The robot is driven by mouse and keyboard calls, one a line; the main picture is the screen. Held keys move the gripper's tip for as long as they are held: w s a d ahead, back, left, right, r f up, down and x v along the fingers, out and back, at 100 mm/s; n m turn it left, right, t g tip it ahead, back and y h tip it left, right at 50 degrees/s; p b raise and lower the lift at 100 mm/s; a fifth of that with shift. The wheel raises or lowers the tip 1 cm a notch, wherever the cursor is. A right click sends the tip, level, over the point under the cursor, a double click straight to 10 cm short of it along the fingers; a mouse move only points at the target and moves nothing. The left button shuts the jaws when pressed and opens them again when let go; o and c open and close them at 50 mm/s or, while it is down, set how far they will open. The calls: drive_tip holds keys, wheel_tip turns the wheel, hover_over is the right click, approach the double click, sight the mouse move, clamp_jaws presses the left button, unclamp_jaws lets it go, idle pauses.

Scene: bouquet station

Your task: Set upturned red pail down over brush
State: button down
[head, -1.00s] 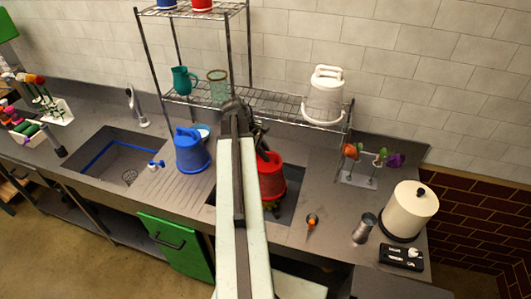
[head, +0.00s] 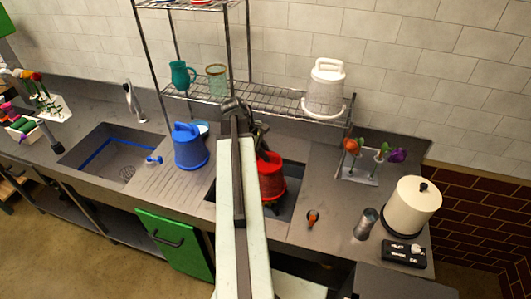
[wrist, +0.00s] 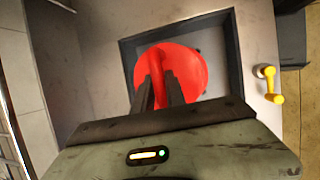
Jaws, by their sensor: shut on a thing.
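The red pail (head: 272,180) is upturned, its wide end down, over the dark right-hand basin in the head view. In the wrist view its round red base (wrist: 190,65) faces me. My gripper (wrist: 157,85) is shut on the raised grip across that base; in the head view my arm partly hides it. I cannot tell whether the rim hangs or touches the basin floor. A small orange and dark item (head: 313,217), possibly the brush, lies on the counter right of the basin. It seems to be the yellow-orange item (wrist: 268,84) in the wrist view. Anything under the pail is hidden.
A blue pail (head: 190,148) stands left of the basin (head: 288,207). A metal cup (head: 366,223), paper towel roll (head: 412,207) and flower holder (head: 358,178) stand on the right counter. A wire shelf (head: 270,107) with a white pail (head: 326,88) is behind.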

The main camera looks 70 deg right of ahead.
drive_tip(key=shift+f, duration=0.15)
drive_tip(key=shift+f+b, duration=1.75)
drive_tip(key=shift+b, duration=0.2)
drive_tip(key=shift+f, duration=0.15)
drive_tip(key=shift+f+b, duration=1.75)
drive_tip(key=shift+b, duration=0.1)
drive_tip(key=c, duration=1.3)
unclamp_jaws()
drive_tip(key=p+v, duration=0.7)
drive_tip(key=v, duration=0.1)
drive_tip(key=shift+d, duration=0.1)
